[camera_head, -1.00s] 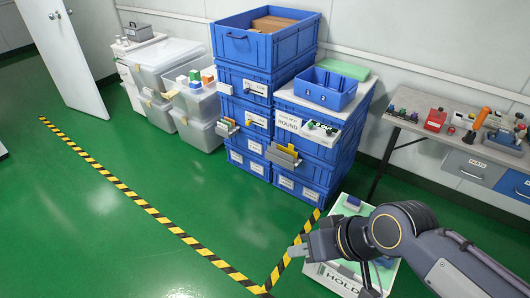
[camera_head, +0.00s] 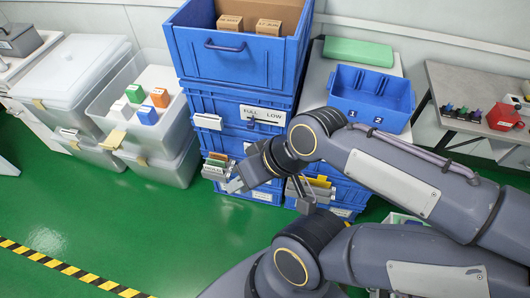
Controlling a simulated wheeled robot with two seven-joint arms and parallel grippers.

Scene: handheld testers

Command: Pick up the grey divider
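Grey and yellow upright plates (camera_head: 320,184) stand in a small holder on the front of the blue crates, partly hidden by my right arm. I cannot tell for certain which grey plate is the divider. My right gripper (camera_head: 236,184) is left of these plates, in front of the crate stack and close to a holder (camera_head: 214,168) with brown and green plates. Its fingers are small and seen at an angle, so their opening is unclear. I see nothing clearly held.
A large blue crate (camera_head: 238,55) with cardboard boxes tops the stack. A blue bin (camera_head: 372,98) and green block (camera_head: 358,52) are right of it. Clear tubs (camera_head: 150,105) stand left. A grey table (camera_head: 462,85) is at right. Green floor (camera_head: 90,220) is open at lower left.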

